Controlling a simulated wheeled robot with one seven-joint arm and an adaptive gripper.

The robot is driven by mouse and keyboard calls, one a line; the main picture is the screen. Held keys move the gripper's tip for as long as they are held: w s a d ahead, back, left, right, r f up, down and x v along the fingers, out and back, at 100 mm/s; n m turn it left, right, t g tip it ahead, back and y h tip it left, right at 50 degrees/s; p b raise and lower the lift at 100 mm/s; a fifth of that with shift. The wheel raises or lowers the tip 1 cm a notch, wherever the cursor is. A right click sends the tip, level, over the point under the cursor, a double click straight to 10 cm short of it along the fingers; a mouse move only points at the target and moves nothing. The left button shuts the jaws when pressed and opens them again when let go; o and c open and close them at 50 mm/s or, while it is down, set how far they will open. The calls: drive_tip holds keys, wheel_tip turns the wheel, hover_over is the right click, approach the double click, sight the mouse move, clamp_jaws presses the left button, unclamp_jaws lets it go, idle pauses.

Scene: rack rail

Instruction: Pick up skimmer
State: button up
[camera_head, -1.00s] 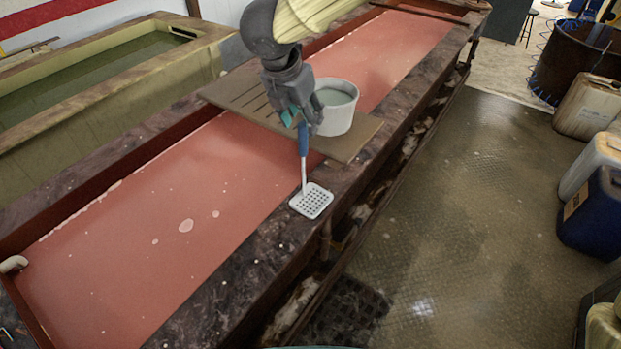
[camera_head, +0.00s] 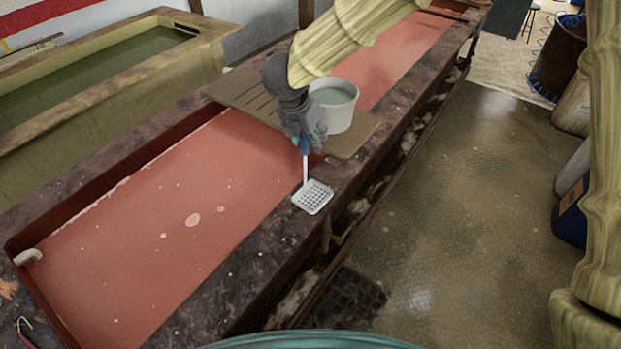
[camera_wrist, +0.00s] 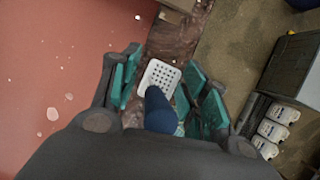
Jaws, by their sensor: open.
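The skimmer (camera_head: 312,197) has a white perforated square head and a blue handle. Its head rests on the dark rim of the red vat, and its handle rises toward the board across the vat. My gripper (camera_head: 304,140) is over the upper part of the blue handle in the head view. In the wrist view, my gripper (camera_wrist: 157,92) is open, with a teal pad on each side of the skimmer (camera_wrist: 160,76). The blue handle lies between the fingers, close to the palm. Whether either pad touches it cannot be told.
A slatted board (camera_head: 240,92) spans the vat and bears a white bucket (camera_head: 337,106) of pale liquid, close beside my gripper. The vat (camera_head: 150,230) holds red liquid. Jugs stand on the floor at the right.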

drive_tip(key=shift+s+r, duration=0.15)
drive_tip(key=shift+s, duration=0.05)
drive_tip(key=shift+w, duration=0.15)
clamp_jaws()
drive_tip(key=s+a+r+b, duration=0.5)
drive_tip(key=s+a+r, duration=0.3)
drive_tip(key=s+a, duration=0.3)
drive_tip(key=shift+s+a+b, duration=0.2)
drive_tip(key=shift+s+b, duration=0.05)
drive_tip(key=shift+b, duration=0.1)
idle(0.5)
